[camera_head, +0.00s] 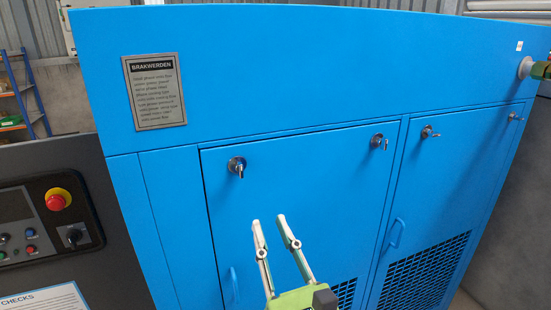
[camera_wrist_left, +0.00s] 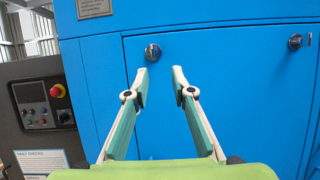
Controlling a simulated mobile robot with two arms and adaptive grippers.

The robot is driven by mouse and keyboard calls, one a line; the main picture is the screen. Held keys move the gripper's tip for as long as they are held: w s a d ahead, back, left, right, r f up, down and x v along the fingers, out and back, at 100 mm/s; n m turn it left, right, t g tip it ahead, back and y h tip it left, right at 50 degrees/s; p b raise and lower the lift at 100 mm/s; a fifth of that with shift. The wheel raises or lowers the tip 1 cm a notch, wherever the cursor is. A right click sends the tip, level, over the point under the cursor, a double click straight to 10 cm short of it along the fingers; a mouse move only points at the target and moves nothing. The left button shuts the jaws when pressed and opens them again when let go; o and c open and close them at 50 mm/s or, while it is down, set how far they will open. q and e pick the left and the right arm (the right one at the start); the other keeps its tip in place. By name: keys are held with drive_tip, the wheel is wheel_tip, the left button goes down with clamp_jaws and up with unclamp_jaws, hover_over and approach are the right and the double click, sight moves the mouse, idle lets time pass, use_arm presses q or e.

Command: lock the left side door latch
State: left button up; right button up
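The left side door (camera_head: 290,185) of the blue cabinet is flush in its frame. Its left latch (camera_head: 237,166) is a round metal lock near the door's upper left corner, with a small key or lever pointing down. A second latch (camera_head: 379,142) sits at the door's upper right. My left gripper (camera_head: 267,219) is open and empty in front of the door, below and right of the left latch. In the left wrist view, that latch (camera_wrist_left: 153,52) is just above the open fingertips (camera_wrist_left: 160,70), with a visible gap.
A second blue door (camera_head: 455,170) with two latches and a grille (camera_head: 415,275) is on the right. A dark control panel (camera_head: 50,220) with a red emergency button (camera_head: 58,199) stands at the left. A metal plate (camera_head: 154,90) is above. The space before the door is clear.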

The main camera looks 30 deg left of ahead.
use_arm(q)
drive_tip(key=p, duration=0.3)
approach(241, 172)
drive_tip(key=r, duration=0.1)
drive_tip(key=shift+n, duration=0.3)
drive_tip(key=p+x, duration=0.2)
drive_tip(key=x, duration=0.2)
drive_tip(key=shift+w+a+f, duration=0.1)
drive_tip(key=p+x, duration=0.2)
drive_tip(key=x, duration=0.1)
drive_tip(key=shift+w+a+p, duration=0.25)
drive_tip(key=shift+w+p, duration=0.1)
drive_tip(key=shift+w+a, duration=0.25)
drive_tip(key=shift+a, duration=0.2)
drive_tip(key=shift+w, duration=0.1)
use_arm(e)
wheel_tip(241, 172, up, 8)
drive_tip(key=s+a, duration=0.1)
drive_tip(key=shift+a+r, duration=0.25)
drive_tip(key=shift+a, duration=0.1)
drive_tip(key=shift+a, duration=0.1)
use_arm(q)
clamp_jaws()
use_arm(e)
drive_tip(key=shift+s+a, duration=0.25)
drive_tip(key=shift+a, duration=0.4)
